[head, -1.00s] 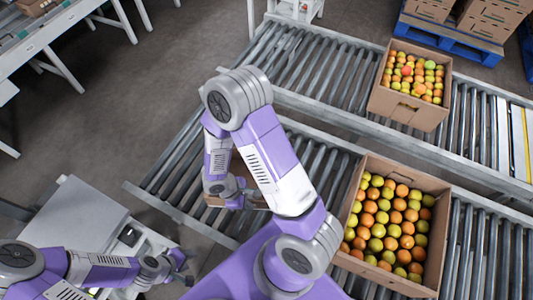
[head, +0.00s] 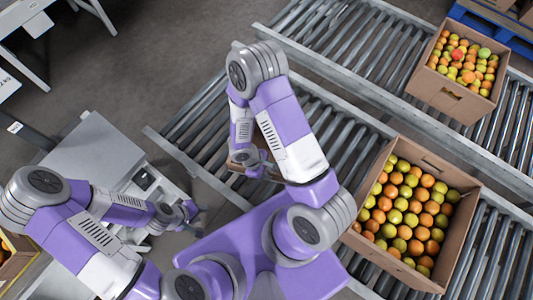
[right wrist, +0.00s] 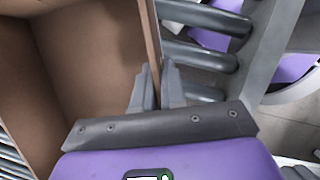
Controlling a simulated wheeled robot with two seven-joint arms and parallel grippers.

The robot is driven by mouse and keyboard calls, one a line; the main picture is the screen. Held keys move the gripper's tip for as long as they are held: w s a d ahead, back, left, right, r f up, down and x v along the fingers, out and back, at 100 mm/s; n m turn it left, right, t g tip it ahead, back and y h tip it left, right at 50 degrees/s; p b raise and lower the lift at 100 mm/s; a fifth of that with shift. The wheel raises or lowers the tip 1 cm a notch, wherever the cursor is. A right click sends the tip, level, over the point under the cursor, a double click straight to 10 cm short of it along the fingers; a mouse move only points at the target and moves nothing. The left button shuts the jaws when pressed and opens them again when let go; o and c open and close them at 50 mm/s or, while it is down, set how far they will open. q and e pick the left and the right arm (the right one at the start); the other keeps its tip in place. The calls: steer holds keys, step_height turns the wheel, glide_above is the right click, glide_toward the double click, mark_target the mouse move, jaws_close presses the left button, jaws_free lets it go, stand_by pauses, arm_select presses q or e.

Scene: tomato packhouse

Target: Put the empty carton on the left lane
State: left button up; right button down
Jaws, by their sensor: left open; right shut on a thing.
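The empty brown carton (right wrist: 90,60) fills the left of the right wrist view, its bare inside showing. In the head view only small parts of the carton (head: 235,166) show, under my right arm, at the left part of the near roller lane (head: 330,118). My right gripper (right wrist: 158,85) is shut on the carton's wall. Whether the carton touches the rollers cannot be told. My left gripper (head: 190,212) is open and empty, left of the near lane's end, by a grey-white machine. The far roller lane (head: 345,45) runs parallel behind the near one.
A carton full of tomatoes (head: 437,160) stands on the near lane, right of my right arm. Another full carton (head: 450,92) stands on the far lane. A grey-white machine (head: 95,155) is at left. Bare rollers lie between my right arm and the full cartons.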

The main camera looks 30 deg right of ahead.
steer(key=shift+f, duration=0.2)
steer(key=c, duration=1.2)
jaws_free()
steer(key=shift+r, duration=0.1)
steer(key=shift+r, duration=0.1)
steer(key=shift+w+r, duration=0.1)
steer(key=shift+r, duration=0.2)
steer(key=p+v, duration=0.4)
steer(key=v, duration=0.7)
steer(key=shift+r+p, duration=0.1)
steer(key=shift+p, duration=0.2)
steer(key=s+a+f+m+t+y, duration=0.3)
steer(key=f+m+y, duration=0.4)
steer(key=m, duration=0.4)
steer(key=shift+a+f+m+t+y, duration=0.3)
steer(key=shift+a+m+t, duration=0.1)
steer(key=shift+a, duration=0.5)
